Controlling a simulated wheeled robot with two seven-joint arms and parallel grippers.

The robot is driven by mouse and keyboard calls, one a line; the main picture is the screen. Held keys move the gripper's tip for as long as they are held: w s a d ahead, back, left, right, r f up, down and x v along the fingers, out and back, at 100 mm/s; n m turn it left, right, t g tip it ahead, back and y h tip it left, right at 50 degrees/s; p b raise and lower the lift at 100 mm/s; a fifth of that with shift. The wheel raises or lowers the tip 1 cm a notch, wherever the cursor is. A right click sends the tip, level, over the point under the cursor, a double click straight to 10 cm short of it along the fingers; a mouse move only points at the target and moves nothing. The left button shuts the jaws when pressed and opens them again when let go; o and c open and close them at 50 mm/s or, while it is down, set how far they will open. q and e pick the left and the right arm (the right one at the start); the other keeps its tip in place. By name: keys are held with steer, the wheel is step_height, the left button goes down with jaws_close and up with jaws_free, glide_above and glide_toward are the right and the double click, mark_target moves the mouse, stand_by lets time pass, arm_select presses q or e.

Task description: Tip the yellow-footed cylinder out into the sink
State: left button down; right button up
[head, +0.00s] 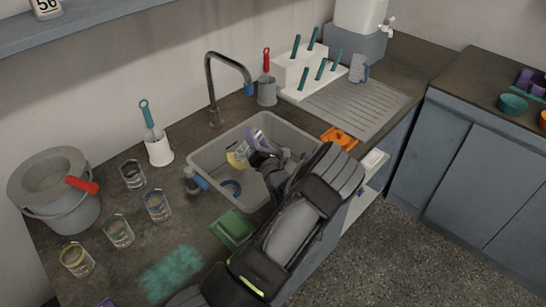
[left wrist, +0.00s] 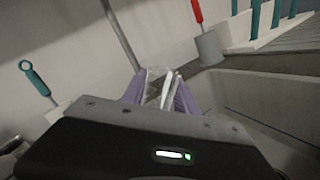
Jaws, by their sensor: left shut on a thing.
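My left gripper (head: 252,146) is over the grey sink basin (head: 207,158), its purple fingers shut on a clear cylinder. In the left wrist view a clear piece of the cylinder (left wrist: 158,86) shows between the purple fingers. Whether liquid is in it or running out cannot be told. My right gripper is out of view.
A curved tap (head: 211,88) stands behind the sink. Several glasses (head: 157,205) and a grey bucket (head: 58,195) stand on the left counter. A green tray (head: 232,229) lies before the sink, an orange item (head: 340,138) at its right.

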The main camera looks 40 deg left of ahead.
arm_select(q)
steer(key=shift+w+d+r+m+t, duration=0.1)
steer(key=shift+r+m+t, duration=0.1)
steer(key=shift+m, duration=0.35)
steer(key=shift+w+d+r+m+t, duration=0.1)
steer(key=shift+r+m, duration=0.05)
steer(key=shift+m, duration=0.4)
steer(key=shift+r+m, duration=0.15)
steer(key=shift+m, duration=0.45)
steer(key=shift+w+r+m+t, duration=0.1)
steer(key=shift+r+m+t, duration=0.2)
steer(key=shift+m, duration=0.8)
steer(key=shift+w+r+m+t, duration=0.15)
steer(key=shift+m+t, duration=0.25)
steer(key=shift+m, duration=0.7)
steer(key=shift+w+d+r+m+t+p, duration=0.15)
steer(key=shift+w+d+m+p, duration=0.1)
steer(key=shift+m, duration=0.3)
steer(key=shift+w+d+r+m+t+p, duration=0.15)
steer(key=shift+w+d+m+p, duration=0.1)
steer(key=shift+m, duration=0.3)
steer(key=shift+f+m, duration=0.55)
steer(key=shift+m, duration=0.45)
steer(key=shift+w+m+t+h+p, duration=0.1)
steer(key=shift+m+t+h+p, duration=0.2)
steer(key=shift+m+h, duration=0.1)
